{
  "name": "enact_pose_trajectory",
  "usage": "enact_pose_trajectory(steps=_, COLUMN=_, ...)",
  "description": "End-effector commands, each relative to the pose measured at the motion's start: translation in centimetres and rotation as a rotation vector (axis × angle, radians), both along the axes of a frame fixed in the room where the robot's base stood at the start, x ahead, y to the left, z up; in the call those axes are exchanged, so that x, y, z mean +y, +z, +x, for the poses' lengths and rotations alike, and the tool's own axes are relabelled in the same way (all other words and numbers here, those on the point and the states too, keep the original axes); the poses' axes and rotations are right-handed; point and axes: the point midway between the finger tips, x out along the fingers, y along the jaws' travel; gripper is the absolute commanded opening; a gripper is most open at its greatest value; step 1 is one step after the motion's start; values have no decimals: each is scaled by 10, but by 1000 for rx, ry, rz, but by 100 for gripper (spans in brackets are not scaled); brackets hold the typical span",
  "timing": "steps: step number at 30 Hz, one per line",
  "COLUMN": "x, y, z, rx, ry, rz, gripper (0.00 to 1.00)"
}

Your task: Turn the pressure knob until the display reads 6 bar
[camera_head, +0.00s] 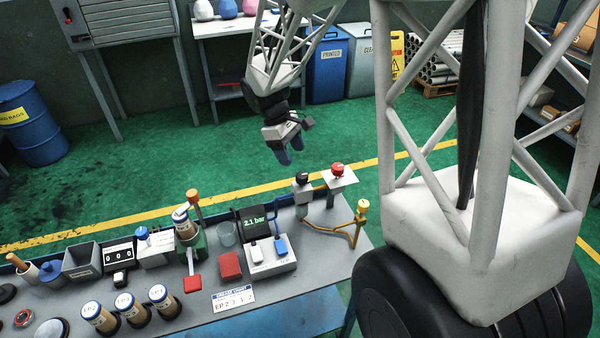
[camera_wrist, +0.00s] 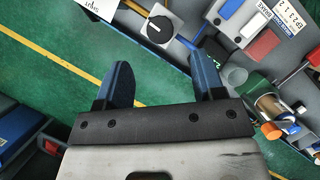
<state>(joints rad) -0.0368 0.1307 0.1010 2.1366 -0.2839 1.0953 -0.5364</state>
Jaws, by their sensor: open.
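The display (camera_head: 254,222) on the bench reads 2.1 bar in green. A grey unit with a black knob (camera_head: 302,178) on top stands to its right, and blue and yellow pipes run near it. In the wrist view the round black knob (camera_wrist: 160,29) with a white pointer mark shows beyond the fingertips, roughly between them in line. My gripper (camera_head: 290,151) hangs above and behind the bench, apart from the knob. Its blue fingers (camera_wrist: 166,57) are spread and empty in the wrist view.
A red knob (camera_head: 338,169) on a white plate stands right of the black knob, and a yellow knob (camera_head: 362,205) tops the yellow pipe. A clear cup (camera_head: 226,233), a red block (camera_head: 230,266) and a green hand press (camera_head: 188,238) stand to the left.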

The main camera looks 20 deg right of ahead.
Motion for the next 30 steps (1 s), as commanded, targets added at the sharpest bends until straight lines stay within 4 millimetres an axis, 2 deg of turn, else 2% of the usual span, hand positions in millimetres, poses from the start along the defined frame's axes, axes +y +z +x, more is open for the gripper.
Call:
enact_pose_trajectory(steps=11, x=-2, y=-5, z=-2, rx=1, ry=-1, rz=0, gripper=63)
enact_pose_trajectory(steps=30, x=-18, y=-66, z=-20, rx=1, ry=0, rz=1, gripper=63)
